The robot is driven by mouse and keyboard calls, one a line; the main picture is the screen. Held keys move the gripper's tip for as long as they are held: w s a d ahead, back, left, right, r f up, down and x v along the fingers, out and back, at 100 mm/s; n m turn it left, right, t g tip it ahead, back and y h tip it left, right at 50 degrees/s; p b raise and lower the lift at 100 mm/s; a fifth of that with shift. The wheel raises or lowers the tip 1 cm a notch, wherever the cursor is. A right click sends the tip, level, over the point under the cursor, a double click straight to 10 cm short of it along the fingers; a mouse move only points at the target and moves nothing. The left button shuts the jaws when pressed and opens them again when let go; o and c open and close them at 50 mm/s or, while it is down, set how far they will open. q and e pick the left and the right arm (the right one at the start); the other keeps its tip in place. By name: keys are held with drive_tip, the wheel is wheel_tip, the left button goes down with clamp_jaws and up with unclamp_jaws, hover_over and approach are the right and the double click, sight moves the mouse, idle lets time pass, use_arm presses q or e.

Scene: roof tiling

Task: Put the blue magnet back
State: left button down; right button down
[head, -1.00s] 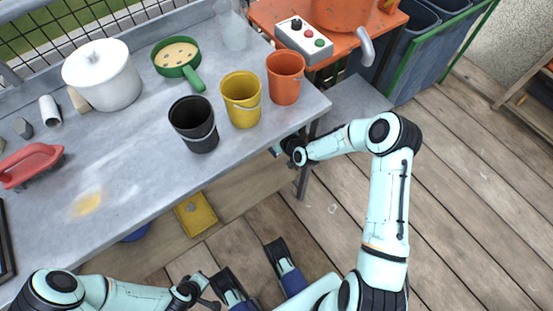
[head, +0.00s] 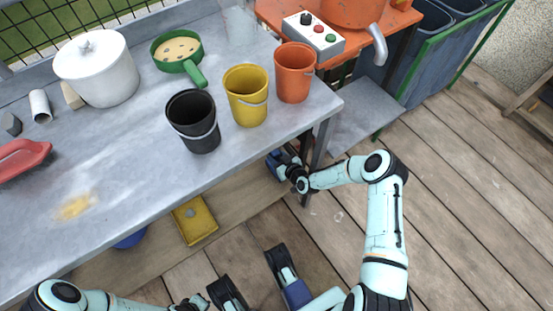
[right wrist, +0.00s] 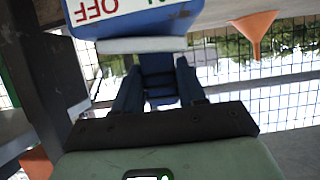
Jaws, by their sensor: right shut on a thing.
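The blue magnet (right wrist: 150,26) shows at the top of the right wrist view as a blue body with a white label, red "OFF" lettering upside down and a pale strip along its lower edge. My right gripper (right wrist: 157,70) is shut on it, its dark fingers reaching up to it. In the head view my right gripper (head: 287,161) is below the worktable's right front edge, near a table leg, with blue showing at it. The table edge is close by. My left gripper (head: 192,303) is at the bottom edge, empty as far as I see; its jaws are unclear.
The grey worktable (head: 120,180) bears a black bucket (head: 193,122), a yellow bucket (head: 246,97) and an orange bucket (head: 294,74) near the edge. A yellow tray (head: 194,219) lies on the lower shelf. The plank floor at right is clear.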

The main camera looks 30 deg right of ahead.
use_arm(q)
drive_tip(key=shift+s+f, duration=0.2)
drive_tip(key=shift+s, duration=0.1)
use_arm(e)
drive_tip(key=shift+f, duration=0.25)
drive_tip(key=shift+f, duration=0.15)
drive_tip(key=c, duration=0.6)
unclamp_jaws()
drive_tip(key=shift+c, duration=0.2)
use_arm(q)
drive_tip(key=shift+s+f, duration=0.15)
drive_tip(key=shift+s, duration=0.05)
